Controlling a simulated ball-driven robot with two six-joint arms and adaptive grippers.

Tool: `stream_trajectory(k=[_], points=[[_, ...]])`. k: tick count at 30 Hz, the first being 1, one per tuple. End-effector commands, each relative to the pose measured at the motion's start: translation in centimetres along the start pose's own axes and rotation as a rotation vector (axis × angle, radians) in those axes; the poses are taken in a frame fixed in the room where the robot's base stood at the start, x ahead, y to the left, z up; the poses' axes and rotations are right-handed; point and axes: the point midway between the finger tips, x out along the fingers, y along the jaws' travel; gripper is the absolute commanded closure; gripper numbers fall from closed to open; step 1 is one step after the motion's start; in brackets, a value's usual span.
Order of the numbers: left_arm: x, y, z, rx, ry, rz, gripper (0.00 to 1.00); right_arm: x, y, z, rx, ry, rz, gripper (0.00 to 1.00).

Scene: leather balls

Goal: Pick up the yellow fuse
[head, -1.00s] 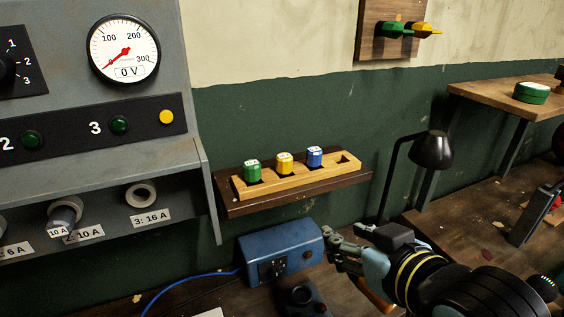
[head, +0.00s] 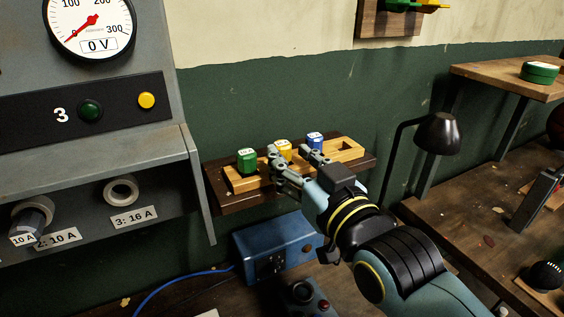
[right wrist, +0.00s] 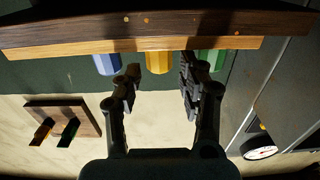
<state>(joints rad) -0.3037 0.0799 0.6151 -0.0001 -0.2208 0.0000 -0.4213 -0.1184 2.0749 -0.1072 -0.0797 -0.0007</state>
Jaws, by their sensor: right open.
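The yellow fuse (head: 284,147) stands upright in the light wooden rack (head: 240,184), between the green fuse (head: 247,160) and the blue fuse (head: 315,141). Its lower part is hidden behind my right gripper (head: 289,158) in the head view. The right gripper is open at the front of the rack. In the right wrist view, which looks upside down, the yellow fuse (right wrist: 157,62) appears in the gap between the two fingers (right wrist: 158,78). I cannot tell whether either finger touches it. My left gripper is not in view.
The rack sits on a dark wall shelf (head: 213,198) and has an empty slot at its right end. A blue box (head: 262,246) stands below. The grey panel (head: 160,100) is left. A black lamp (head: 438,133) stands right.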

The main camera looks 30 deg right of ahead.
Motion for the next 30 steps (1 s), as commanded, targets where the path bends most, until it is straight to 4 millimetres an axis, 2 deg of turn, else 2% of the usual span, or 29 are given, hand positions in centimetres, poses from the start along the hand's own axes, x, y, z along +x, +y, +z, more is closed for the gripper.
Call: stream_trajectory(k=[1,3,8,15,25,30], points=[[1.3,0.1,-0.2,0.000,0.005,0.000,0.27,0.8,0.0,0.6,0.000,0.005,0.000,0.59],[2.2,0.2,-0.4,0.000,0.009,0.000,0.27,1.8,0.1,0.7,-0.001,0.004,0.000,0.59],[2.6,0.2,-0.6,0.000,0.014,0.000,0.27,3.5,0.0,0.4,-0.001,0.003,-0.001,0.59],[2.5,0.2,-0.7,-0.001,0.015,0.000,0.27,3.7,0.1,0.2,0.000,0.000,0.000,0.59],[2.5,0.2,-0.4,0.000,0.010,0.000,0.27,3.6,0.0,0.3,-0.001,0.000,0.000,1.00],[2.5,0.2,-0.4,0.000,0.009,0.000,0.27,3.6,0.0,0.3,-0.001,0.000,0.000,1.00]])
